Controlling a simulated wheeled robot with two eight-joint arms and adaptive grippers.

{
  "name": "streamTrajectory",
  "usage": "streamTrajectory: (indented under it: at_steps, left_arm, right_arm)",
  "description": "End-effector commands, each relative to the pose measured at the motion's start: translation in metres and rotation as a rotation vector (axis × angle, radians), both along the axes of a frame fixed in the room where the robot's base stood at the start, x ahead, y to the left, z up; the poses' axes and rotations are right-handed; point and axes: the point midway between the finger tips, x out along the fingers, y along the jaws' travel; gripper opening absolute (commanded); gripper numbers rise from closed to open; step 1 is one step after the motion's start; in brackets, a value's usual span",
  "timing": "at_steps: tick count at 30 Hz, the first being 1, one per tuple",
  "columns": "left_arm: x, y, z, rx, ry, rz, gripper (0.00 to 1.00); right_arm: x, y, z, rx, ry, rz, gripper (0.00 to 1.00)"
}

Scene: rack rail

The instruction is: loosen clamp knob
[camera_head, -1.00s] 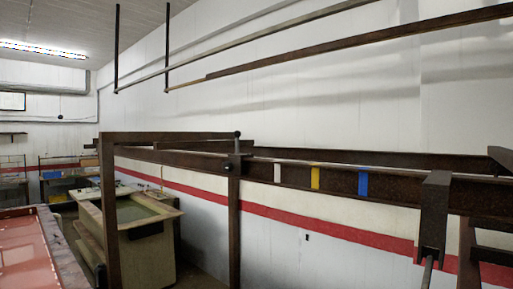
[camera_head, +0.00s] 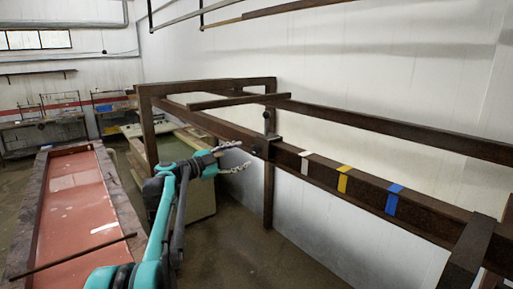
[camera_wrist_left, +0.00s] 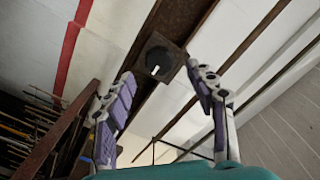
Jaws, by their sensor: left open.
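The clamp knob (camera_head: 256,150) is a small dark round knob on the rusty brown rail (camera_head: 330,172), beside the upright post. In the left wrist view the knob (camera_wrist_left: 159,63) is a black disc with a white mark on a dark square block. My left gripper (camera_head: 241,156) is open and empty just left of the knob in the head view. In the left wrist view its two fingers (camera_wrist_left: 160,78) stand spread on either side below the knob. My right gripper is not in view.
White, yellow (camera_head: 343,179) and blue (camera_head: 393,199) bands mark the rail right of the knob. A second beam (camera_head: 400,130) runs behind. A red-topped table (camera_head: 75,190) stands at left. A tank (camera_head: 200,200) sits below the frame. A white wall is behind.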

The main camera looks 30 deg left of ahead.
Motion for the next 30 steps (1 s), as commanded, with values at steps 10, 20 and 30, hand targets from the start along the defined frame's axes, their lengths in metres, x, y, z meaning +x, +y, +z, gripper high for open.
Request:
streamTrajectory:
  at_steps: [10, 20, 30]
  left_arm:
    - [0.043, -0.019, 0.001, -0.001, 0.002, -0.001, 0.56]
    - [0.047, -0.02, 0.0, -0.001, 0.003, -0.001, 0.53]
    - [0.047, -0.02, 0.0, -0.002, 0.003, -0.001, 0.06]
  right_arm:
    - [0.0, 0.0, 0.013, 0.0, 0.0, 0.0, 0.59]
    - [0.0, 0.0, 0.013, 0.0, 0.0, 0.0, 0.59]
    - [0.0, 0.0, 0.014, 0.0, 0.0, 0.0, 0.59]
